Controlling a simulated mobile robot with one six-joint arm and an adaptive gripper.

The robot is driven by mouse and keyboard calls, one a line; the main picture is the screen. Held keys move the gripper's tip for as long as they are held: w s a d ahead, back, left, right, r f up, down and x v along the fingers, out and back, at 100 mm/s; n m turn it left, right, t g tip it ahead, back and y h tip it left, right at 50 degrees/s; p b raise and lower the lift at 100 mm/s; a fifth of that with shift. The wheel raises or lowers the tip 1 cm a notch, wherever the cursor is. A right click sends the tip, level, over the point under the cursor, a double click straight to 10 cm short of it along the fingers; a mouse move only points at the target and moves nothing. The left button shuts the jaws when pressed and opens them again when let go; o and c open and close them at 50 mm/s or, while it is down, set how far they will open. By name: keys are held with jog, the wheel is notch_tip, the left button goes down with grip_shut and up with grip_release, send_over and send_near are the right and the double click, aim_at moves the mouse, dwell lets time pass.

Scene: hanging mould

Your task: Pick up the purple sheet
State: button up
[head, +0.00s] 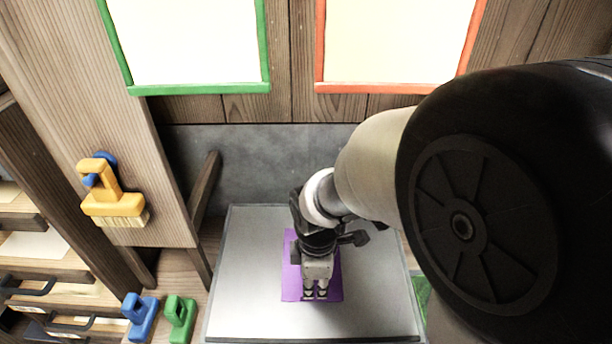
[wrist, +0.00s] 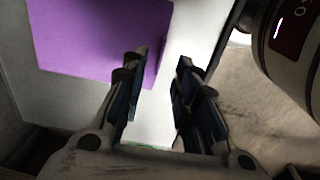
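The purple sheet (head: 292,272) lies on the pale grey tray (head: 240,300) in the head view. My gripper (head: 315,294) is above it, pointing down, and hides its middle. In the wrist view the purple sheet (wrist: 95,40) is at the upper left, and the left finger overlaps its right edge. My gripper (wrist: 162,58) shows there with its two fingers apart and nothing between them. Whether the fingertips touch the sheet or tray cannot be told.
A yellow brush (head: 114,203) hangs on the wooden post at left. A blue brush (head: 140,315) and a green brush (head: 180,318) stand left of the tray. A green-framed panel (head: 190,45) and a red-framed panel (head: 395,40) are at the back. Drawers (head: 50,270) are far left.

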aim_at(315, 296)
notch_tip(315, 296, down, 7)
jog(key=b, duration=0.3)
jog(key=shift+w, duration=0.15)
jog(key=shift+r, duration=0.1)
jog(key=shift+c, duration=0.3)
grip_shut()
